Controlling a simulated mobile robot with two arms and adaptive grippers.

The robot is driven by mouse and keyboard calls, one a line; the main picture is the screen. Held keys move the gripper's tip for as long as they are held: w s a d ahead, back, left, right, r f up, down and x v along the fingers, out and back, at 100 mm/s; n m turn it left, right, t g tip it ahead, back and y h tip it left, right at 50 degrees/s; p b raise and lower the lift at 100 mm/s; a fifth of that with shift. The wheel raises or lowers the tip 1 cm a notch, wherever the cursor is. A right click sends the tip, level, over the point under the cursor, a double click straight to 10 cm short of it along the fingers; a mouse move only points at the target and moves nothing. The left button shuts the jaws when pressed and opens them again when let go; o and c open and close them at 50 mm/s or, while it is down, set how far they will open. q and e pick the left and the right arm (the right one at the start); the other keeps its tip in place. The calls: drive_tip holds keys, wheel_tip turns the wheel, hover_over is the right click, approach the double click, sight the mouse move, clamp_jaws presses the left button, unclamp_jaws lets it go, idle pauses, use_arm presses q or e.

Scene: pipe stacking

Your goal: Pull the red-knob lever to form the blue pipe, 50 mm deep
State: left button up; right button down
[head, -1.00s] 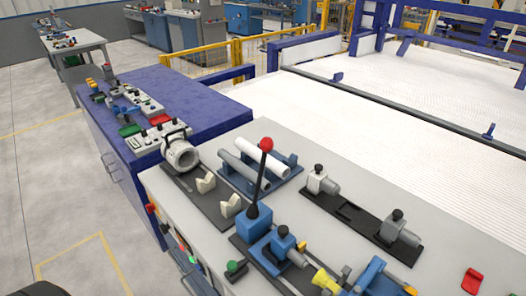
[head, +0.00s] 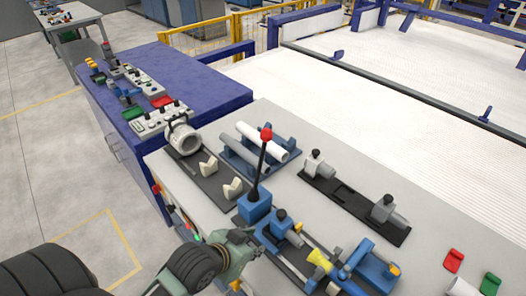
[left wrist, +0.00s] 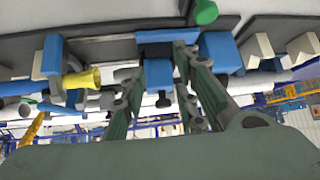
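The red knob (head: 266,135) tops a black lever (head: 260,168) that rises, slightly tilted, from a blue base (head: 254,207). Beside it is a forming fixture with blue blocks (head: 281,224) and a yellow funnel-shaped part (head: 320,258). The yellow part also shows in the left wrist view (left wrist: 82,79). My left gripper (head: 252,242) is low at the bench's front edge, below the lever base and well apart from the red knob. In the left wrist view its fingers (left wrist: 155,100) are spread, with a blue block behind the gap. I cannot make out a blue pipe for certain. My right gripper is not in view.
Two light pipes (head: 262,139) lie on a blue cradle behind the lever. A grey ring-shaped fixture (head: 183,139) and a black rail with two grey clamps (head: 384,208) stand nearby. Red (head: 453,260) and green (head: 490,284) pieces lie at the right. Bench space between is clear.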

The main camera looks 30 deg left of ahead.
use_arm(q)
drive_tip(key=w+a+r+t, duration=0.4)
drive_tip(key=w+r, duration=0.1)
drive_tip(key=w, duration=0.4)
drive_tip(key=t+h, duration=0.1)
drive_tip(key=t, duration=0.4)
approach(261, 155)
drive_tip(key=w, duration=0.4)
drive_tip(key=w+p, duration=0.1)
drive_tip(key=w, duration=0.2)
drive_tip(key=w+d+p, duration=0.1)
drive_tip(key=w, duration=0.1)
drive_tip(key=shift+w+d+r, duration=0.1)
drive_tip(key=shift+w+r, duration=0.1)
drive_tip(key=shift+w, duration=0.15)
drive_tip(key=shift+w+d+f, duration=0.1)
drive_tip(key=shift+w, duration=0.4)
clamp_jaws()
